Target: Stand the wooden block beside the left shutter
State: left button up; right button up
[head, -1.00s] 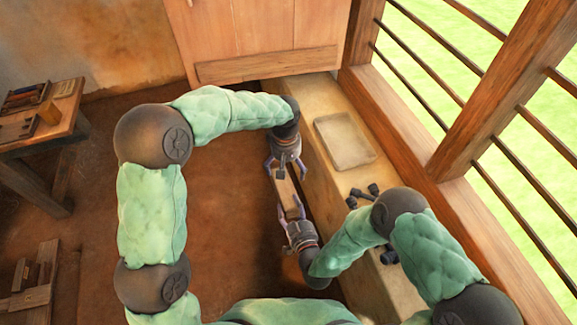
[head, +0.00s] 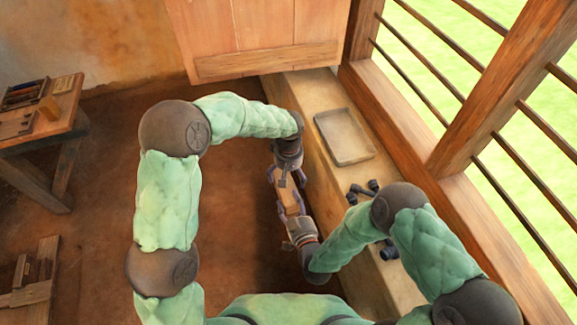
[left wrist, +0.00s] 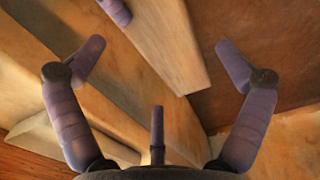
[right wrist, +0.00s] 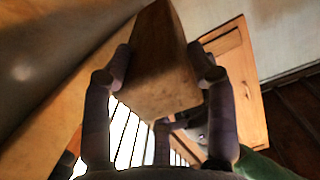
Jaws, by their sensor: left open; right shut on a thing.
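The wooden block (head: 291,198) is held off the floor beside the sill ledge, between my two grippers. My right gripper (head: 290,214) is shut on its near end; in the right wrist view the block (right wrist: 157,72) fills the space between the fingers. My left gripper (head: 284,184) is open at the block's far end. In the left wrist view the block (left wrist: 165,45) lies between the spread fingers, with gaps on both sides. The shutter (head: 265,30), a plank panel with a bottom batten, stands at the top of the head view.
The pale ledge (head: 318,165) runs beside the grippers and carries a shallow tray (head: 345,138) and dark dumbbell-shaped pieces (head: 363,190). The barred window (head: 465,110) is at right. A small table (head: 45,115) with tools stands at left. The floor between is clear.

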pick_arm(q)
jog(key=shift+f, duration=2.75)
jog(key=c, duration=1.3)
jog(key=shift+o, duration=0.2)
pick_arm(e)
jog(key=shift+o, duration=0.2)
jog(key=shift+w+r, duration=0.1)
jog(key=shift+r, duration=0.7)
pick_arm(q)
jog(key=shift+f, duration=0.1)
